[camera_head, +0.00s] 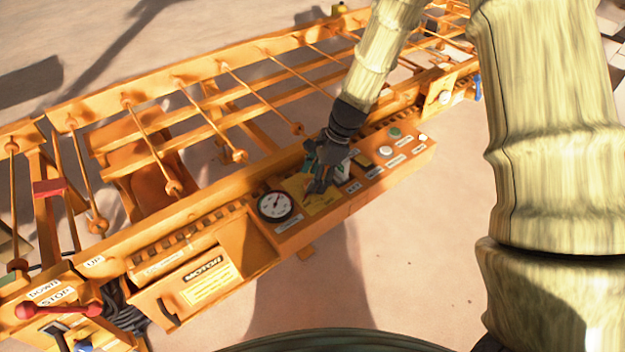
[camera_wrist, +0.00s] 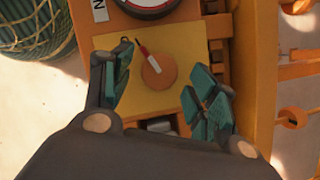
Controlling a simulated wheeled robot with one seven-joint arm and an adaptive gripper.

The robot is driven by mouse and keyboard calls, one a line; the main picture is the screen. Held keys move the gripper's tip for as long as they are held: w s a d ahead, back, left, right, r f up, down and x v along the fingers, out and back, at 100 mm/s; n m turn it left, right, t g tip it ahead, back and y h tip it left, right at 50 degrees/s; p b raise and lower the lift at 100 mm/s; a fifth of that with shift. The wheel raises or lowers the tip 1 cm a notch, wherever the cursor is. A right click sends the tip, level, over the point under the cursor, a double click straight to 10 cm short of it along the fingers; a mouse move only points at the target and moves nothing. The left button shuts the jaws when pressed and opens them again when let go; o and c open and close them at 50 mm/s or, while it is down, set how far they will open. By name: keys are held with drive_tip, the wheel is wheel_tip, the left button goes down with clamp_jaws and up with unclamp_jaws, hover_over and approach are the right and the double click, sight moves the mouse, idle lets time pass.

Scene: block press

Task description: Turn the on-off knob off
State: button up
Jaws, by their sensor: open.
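The on-off knob (camera_wrist: 158,72) is a round orange disc with a red and white pointer, on a yellow plate (camera_wrist: 108,42) in the wrist view. The pointer tilts up and left toward the gauge. My gripper (camera_wrist: 160,78) is open, with one teal-padded finger on each side of the knob. I cannot tell whether either finger touches it. In the head view my gripper (camera_head: 320,175) is over the yellow plate (camera_head: 322,206) on the orange control panel, and it hides the knob there.
A round gauge (camera_head: 274,206) sits left of my gripper. A green button (camera_head: 395,133) and a white button (camera_head: 386,151) are to the right. An orange motor box (camera_head: 205,280) and a red-handled lever (camera_head: 60,311) stand at lower left. The orange rail frame runs behind the panel.

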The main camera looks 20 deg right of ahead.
drive_tip(key=shift+a+f, duration=0.25)
drive_tip(key=shift+f, duration=0.3)
drive_tip(key=c, duration=1)
